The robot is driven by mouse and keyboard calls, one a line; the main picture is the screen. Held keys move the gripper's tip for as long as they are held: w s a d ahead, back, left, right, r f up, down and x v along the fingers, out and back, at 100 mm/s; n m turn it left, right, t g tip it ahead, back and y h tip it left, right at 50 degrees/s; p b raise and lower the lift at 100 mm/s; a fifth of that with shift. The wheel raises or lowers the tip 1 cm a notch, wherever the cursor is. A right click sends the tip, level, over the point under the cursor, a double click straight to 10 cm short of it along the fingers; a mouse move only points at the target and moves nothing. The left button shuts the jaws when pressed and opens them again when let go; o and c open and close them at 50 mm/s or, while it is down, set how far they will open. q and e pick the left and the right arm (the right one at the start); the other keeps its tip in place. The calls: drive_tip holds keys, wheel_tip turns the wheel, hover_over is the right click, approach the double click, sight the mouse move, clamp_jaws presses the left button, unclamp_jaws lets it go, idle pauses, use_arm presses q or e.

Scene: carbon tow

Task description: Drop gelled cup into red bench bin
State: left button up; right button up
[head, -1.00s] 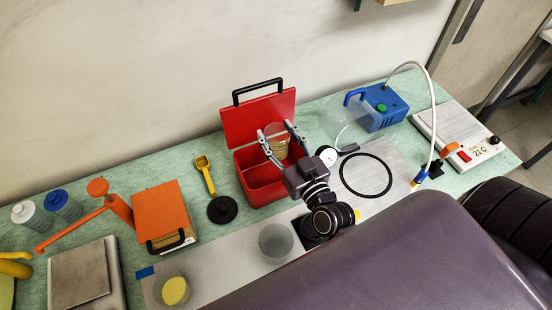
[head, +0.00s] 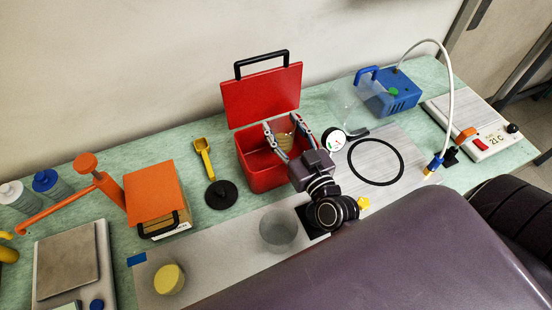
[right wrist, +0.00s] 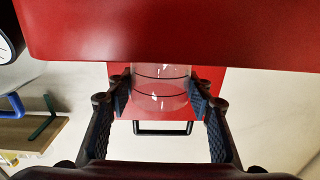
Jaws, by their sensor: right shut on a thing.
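The red bench bin (head: 262,178) stands on the bench with its lid (head: 262,97) raised at the back. My right gripper (head: 283,132) is at the bin's opening, shut on the gelled cup (head: 286,142). In the right wrist view the cup (right wrist: 160,88) sits between the two finger pads, with a red bin wall (right wrist: 170,35) close by. I cannot tell whether it touches the bin floor. My left gripper is not in view.
An empty clear cup (head: 279,230) stands in front of the bin. Left are a black disc (head: 221,194), a yellow scoop (head: 203,158) and an orange box (head: 152,192). Right are a dial gauge (head: 333,140), a black ring (head: 375,162) and a blue pump (head: 390,98).

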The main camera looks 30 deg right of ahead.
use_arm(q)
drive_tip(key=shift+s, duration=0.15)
use_arm(e)
drive_tip(key=o, duration=1.2)
drive_tip(key=shift+o, duration=0.2)
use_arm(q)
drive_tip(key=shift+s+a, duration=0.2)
use_arm(e)
drive_tip(key=s, duration=1.2)
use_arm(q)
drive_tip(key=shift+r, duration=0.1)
use_arm(e)
drive_tip(key=shift+a+r, duration=0.1)
drive_tip(key=shift+r, duration=0.05)
